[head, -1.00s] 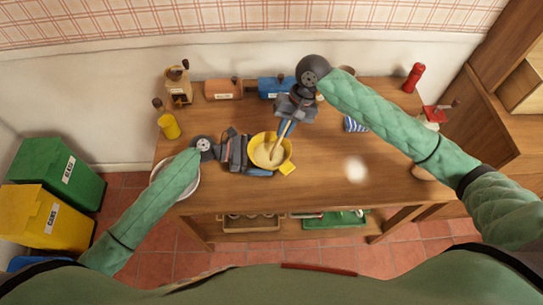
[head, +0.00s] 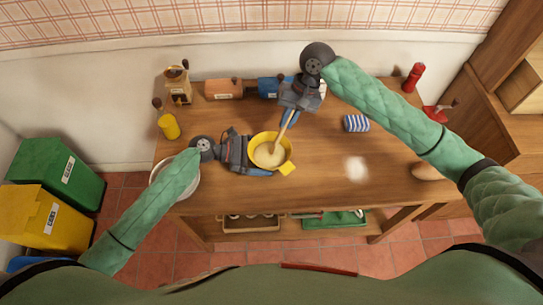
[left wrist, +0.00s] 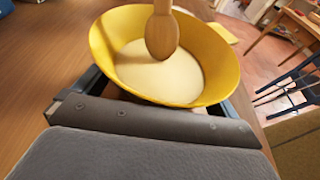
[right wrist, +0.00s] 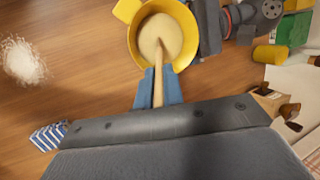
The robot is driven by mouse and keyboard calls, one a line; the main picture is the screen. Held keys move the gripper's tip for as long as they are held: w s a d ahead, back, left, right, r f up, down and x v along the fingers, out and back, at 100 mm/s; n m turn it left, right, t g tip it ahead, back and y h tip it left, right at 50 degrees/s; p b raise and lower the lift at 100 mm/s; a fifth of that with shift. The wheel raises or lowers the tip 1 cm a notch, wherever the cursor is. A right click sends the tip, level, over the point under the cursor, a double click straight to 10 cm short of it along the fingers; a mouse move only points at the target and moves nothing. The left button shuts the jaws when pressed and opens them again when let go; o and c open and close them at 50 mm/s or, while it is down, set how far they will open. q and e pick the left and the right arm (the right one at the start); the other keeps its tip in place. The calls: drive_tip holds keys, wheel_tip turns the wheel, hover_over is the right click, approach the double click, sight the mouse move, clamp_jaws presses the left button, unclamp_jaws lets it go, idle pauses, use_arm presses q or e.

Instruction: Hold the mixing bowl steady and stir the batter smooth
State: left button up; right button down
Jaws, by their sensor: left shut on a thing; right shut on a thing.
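The yellow mixing bowl (head: 285,141) stands on the wooden table, with pale batter (left wrist: 150,72) inside. My left gripper (head: 252,156) is shut on the bowl from its left side; the bowl sits between its fingers in the left wrist view. My right gripper (head: 289,116) is shut on the wooden spoon (head: 285,131) by its handle, above and behind the bowl. The spoon slants down into the bowl. Its head (left wrist: 162,36) shows whole over the batter in the left wrist view; I cannot tell whether the tip touches.
A striped blue-and-white item (head: 356,123) and a white powder patch (head: 356,168) are right of the bowl. A white bowl (head: 193,189) is partly under my left arm. The table's right middle is mostly clear.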

drive_tip(key=shift+v, duration=2.7)
drive_tip(key=shift+r, duration=2)
use_arm(q)
drive_tip(key=o, duration=0.3)
drive_tip(key=shift+v, duration=4)
